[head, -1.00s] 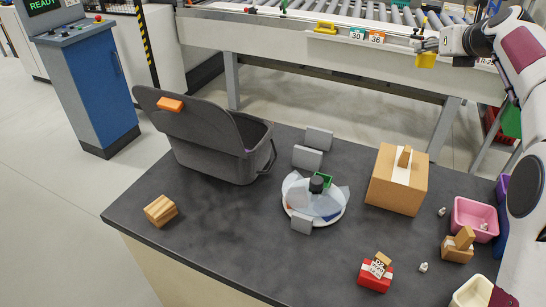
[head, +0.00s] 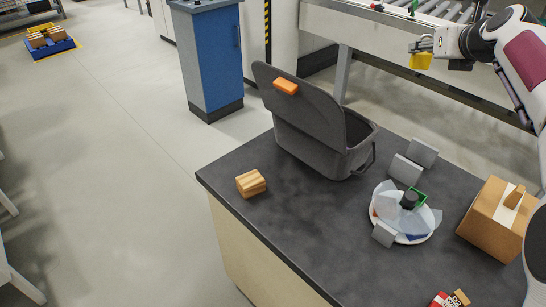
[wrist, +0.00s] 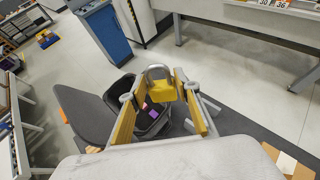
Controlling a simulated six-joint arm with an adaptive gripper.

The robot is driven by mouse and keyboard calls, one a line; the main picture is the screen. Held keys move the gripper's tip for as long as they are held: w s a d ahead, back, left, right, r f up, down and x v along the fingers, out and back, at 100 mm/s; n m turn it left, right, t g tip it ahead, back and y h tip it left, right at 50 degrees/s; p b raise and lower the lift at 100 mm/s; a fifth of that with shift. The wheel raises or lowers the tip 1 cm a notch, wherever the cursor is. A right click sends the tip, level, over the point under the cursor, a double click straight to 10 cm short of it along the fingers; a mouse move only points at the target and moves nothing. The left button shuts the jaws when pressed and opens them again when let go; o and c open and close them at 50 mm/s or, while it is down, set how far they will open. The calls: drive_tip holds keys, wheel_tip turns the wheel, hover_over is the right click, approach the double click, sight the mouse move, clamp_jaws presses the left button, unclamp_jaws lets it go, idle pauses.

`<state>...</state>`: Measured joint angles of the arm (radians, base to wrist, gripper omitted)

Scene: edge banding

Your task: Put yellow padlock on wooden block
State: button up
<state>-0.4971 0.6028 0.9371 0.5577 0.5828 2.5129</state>
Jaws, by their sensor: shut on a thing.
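My gripper (head: 424,45) is shut on the yellow padlock (head: 420,61), which hangs from it well above the table. In the wrist view the padlock (wrist: 162,92), with its grey shackle, sits between the fingers of my gripper (wrist: 160,82). The wooden block (head: 250,183), light brown and striped, lies on the dark table near its left edge, apart from the gripper and to its lower left in the head view. Nothing lies on top of the block.
A grey bin (head: 320,135) with an orange clip (head: 286,86) stands behind the block. A round white plate (head: 423,236) with clear pieces, grey blocks (head: 421,152) and a cardboard box (head: 493,220) are to the right. The table (head: 300,235) around the block is clear.

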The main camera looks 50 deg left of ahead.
drive_tip(key=s+a+n+g+y, duration=0.2)
drive_tip(key=s+a+n, duration=0.1)
drive_tip(key=s+a, duration=1.2)
drive_tip(key=n+g+y, duration=0.1)
drive_tip(key=n+g, duration=0.1)
drive_tip(key=g, duration=0.1)
hover_over(252, 182)
wheel_tip(252, 182, down, 12)
wheel_tip(252, 182, down, 14)
idle(0.6)
drive_tip(key=shift+f, duration=3.05)
drive_tip(key=shift+f, duration=1.85)
drive_tip(key=shift+f, duration=0.15)
